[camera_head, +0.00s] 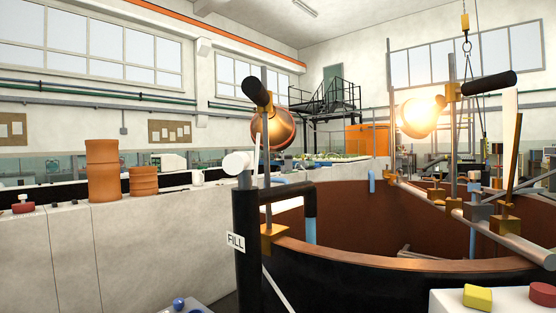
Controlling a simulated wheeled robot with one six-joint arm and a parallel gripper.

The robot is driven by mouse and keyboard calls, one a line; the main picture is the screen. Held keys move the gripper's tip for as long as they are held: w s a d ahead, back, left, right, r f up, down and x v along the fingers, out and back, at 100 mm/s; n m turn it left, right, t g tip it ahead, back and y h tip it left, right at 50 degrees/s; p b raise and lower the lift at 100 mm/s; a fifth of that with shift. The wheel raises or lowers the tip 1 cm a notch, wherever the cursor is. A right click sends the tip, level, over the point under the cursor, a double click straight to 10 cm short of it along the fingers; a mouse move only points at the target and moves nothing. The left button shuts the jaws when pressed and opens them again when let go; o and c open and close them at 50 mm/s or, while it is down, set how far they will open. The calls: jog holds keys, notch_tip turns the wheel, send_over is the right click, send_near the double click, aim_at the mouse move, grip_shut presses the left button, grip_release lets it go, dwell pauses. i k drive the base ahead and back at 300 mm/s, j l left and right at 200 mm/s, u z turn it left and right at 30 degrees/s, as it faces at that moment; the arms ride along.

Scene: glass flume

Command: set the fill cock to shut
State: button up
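The fill cock stands left of centre on a black upright pipe (247,265) with a white FILL label (236,241). A white round valve end (238,164) sits near the pipe's top. A thin pale strip (256,160), possibly the cock's lever, stands nearly upright beside it. A black spout (309,200) bends over the tank rim, with a pale blue piece (310,231) below its end. I cannot tell from this view whether the cock is open or shut. My gripper is not in view.
A large round tank (400,268) with a copper-coloured rim fills the right. Two copper lamps (273,128) (422,116) hang on rods above it. A white ledge (508,300) with yellow and red blocks is at bottom right.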

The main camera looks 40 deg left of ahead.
aim_at(242, 163)
jog(key=u, duration=1.1)
